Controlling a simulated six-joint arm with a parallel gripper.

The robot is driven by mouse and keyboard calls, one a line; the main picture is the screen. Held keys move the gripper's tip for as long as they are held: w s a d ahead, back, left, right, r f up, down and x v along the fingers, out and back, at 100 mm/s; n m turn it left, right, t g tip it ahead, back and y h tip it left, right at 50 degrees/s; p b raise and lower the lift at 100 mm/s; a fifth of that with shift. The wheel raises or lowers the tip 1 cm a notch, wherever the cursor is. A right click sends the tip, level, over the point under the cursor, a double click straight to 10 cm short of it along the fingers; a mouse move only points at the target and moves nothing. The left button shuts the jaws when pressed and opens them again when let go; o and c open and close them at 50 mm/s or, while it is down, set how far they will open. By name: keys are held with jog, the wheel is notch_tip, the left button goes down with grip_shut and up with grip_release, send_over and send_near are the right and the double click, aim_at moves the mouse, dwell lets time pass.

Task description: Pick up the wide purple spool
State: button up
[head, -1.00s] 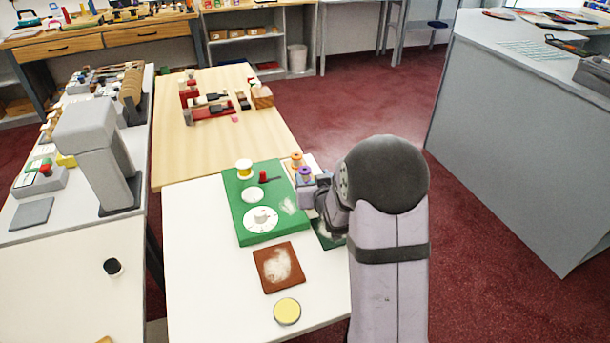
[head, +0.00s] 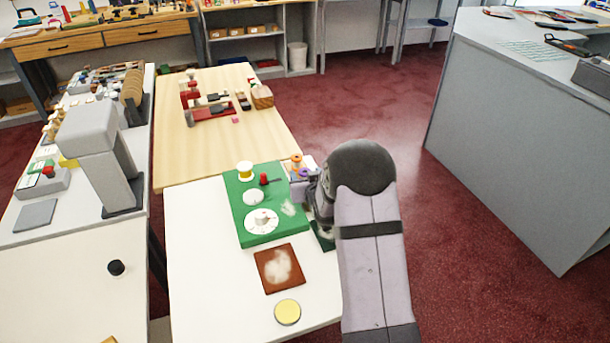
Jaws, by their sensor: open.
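A small purple spool (head: 304,172) stands on a pale stand at the right edge of the white table, close to a small orange spool (head: 297,158). My gripper (head: 303,192) is just in front of the purple spool, at the green board's right side. Its jaws are open. My arm hides most of the fingers, and I cannot tell whether they touch the purple spool or how wide the spool is.
A green board (head: 246,212) with a yellow spool (head: 245,170), a red-topped peg and white discs lies left of my gripper. A brown pad (head: 262,284) and a yellow disc (head: 288,312) lie nearer. The wooden table (head: 215,140) behind has bare room.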

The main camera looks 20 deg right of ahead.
jog(key=shift+w, duration=0.2)
jog(key=shift+c, duration=0.7)
jog(key=c, duration=1)
notch_tip(320, 180, up, 10)
jog(key=shift+f+b, duration=0.1)
jog(key=shift+b, duration=0.7)
